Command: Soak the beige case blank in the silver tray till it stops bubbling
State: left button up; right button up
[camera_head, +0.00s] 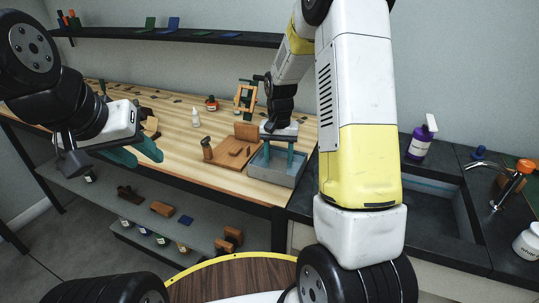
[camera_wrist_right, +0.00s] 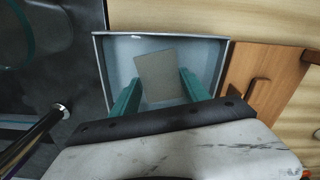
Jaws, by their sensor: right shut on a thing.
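The silver tray (camera_head: 270,178) stands at the right front corner of the wooden bench, with pale blue-grey liquid or lining inside. My right gripper (camera_head: 277,160) points down into it, fingers inside the rim. In the right wrist view, the beige-grey case blank (camera_wrist_right: 160,72) lies between the two green fingertips (camera_wrist_right: 160,78), inside the tray (camera_wrist_right: 220,66). The gripper is shut on it. No bubbles can be made out, and the depth of the blank is unclear. In the head view the blank is hidden. My left gripper (camera_head: 136,154) is open and empty, left of the bench's front edge.
A wooden board with blocks (camera_head: 228,153) is left of the tray. A white bottle (camera_head: 196,117), a red-brown bottle (camera_head: 211,103) and a wooden frame (camera_head: 245,97) stand behind. A dark sink (camera_head: 430,205), tap and purple spray bottle (camera_head: 420,144) are right. A lower shelf holds small items.

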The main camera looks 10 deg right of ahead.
aim_at(278, 165)
jog(key=shift+r, duration=0.1)
jog(key=shift+r, duration=3.55)
